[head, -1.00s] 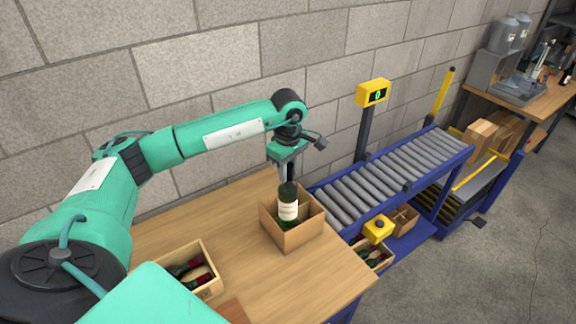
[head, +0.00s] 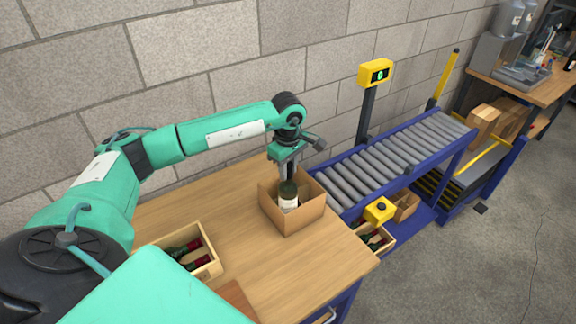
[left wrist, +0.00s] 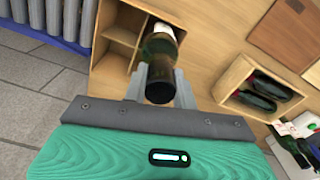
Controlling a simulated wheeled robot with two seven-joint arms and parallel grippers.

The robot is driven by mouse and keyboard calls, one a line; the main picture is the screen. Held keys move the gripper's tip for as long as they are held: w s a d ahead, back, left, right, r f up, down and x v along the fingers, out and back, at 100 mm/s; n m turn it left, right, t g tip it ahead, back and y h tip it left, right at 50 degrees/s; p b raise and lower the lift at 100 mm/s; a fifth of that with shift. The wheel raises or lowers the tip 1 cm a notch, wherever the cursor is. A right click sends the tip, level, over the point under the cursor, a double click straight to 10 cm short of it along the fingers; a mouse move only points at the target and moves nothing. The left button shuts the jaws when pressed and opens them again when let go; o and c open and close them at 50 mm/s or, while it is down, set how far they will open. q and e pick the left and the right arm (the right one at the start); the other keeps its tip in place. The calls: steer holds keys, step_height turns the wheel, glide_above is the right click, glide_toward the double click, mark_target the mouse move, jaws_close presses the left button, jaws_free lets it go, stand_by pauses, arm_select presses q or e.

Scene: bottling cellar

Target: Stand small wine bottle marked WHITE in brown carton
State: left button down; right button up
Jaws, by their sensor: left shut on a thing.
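The small wine bottle (head: 288,196) is dark green with a white label; I cannot read its print. It stands roughly upright inside the brown carton (head: 300,219), its lower part hidden by the carton's front wall. My left gripper (head: 288,177) is above the carton, shut on the upper part of the bottle. In the left wrist view, the bottle (left wrist: 159,52) is between the fingers of the gripper (left wrist: 162,80). The carton (left wrist: 112,68) there shows inner dividers, with the bottle in one compartment. The bottle's base is hidden. My right gripper is not in view.
A pale wooden crate (head: 208,268) with dark bottles lies on the table (head: 240,258), left of the carton. A roller conveyor (head: 395,160) runs along the right. A yellow display post (head: 375,73) stands behind it. Bare tabletop lies in front of the carton.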

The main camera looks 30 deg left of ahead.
arm_select(q)
steer(key=shift+f+b, duration=1.4)
steer(key=shift+f, duration=0.35)
steer(key=c, duration=1)
jaws_free()
steer(key=shift+c, duration=0.2)
steer(key=shift+o, duration=0.5)
steer(key=shift+f, duration=0.1)
steer(key=o, duration=0.9)
steer(key=shift+o, duration=0.2)
